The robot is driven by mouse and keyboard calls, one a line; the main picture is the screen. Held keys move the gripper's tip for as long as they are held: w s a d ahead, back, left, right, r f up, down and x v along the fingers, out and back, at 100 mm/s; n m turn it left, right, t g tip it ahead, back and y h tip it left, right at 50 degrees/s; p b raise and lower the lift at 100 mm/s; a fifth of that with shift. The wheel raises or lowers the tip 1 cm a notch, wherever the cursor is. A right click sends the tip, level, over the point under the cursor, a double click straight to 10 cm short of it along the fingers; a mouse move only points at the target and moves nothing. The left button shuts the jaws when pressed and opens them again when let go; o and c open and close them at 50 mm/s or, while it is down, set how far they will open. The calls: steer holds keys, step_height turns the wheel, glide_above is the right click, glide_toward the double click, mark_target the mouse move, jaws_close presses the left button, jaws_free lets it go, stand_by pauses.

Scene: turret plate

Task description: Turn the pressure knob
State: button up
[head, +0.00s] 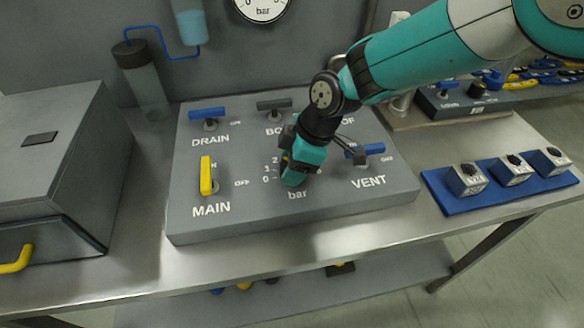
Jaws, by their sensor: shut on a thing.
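My gripper (296,174) points down at the bar dial in the front middle of the grey turret plate (200,227). It is shut on the pressure knob, which it hides almost wholly. Part of the dial's number scale (268,170) shows left of the gripper, and the "bar" label (298,195) shows below it. Where the knob points cannot be seen.
A yellow MAIN lever (206,175) stands left of the gripper, blue VENT lever (370,149) right. Behind are the blue DRAIN lever (207,113) and a dark lever (274,104). A grey box (50,170) is left; a blue mat (500,187) with metal blocks is right.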

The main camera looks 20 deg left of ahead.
steer(key=m+t+b, duration=0.1)
steer(key=m+b, duration=0.1)
steer(key=m, duration=0.2)
steer(key=shift+m+t, duration=0.3)
steer(key=shift+t, duration=0.1)
steer(key=m+t+b, duration=0.1)
steer(key=m, duration=0.3)
steer(key=shift+t, duration=0.4)
steer(key=m+t+h, duration=0.1)
steer(key=m, duration=0.4)
steer(key=shift+b, duration=0.35)
steer(key=m+h, duration=0.1)
steer(key=m, duration=0.1)
steer(key=m+t, duration=0.1)
steer(key=m, duration=0.1)
steer(key=shift+m+h, duration=0.4)
steer(key=o, duration=0.9)
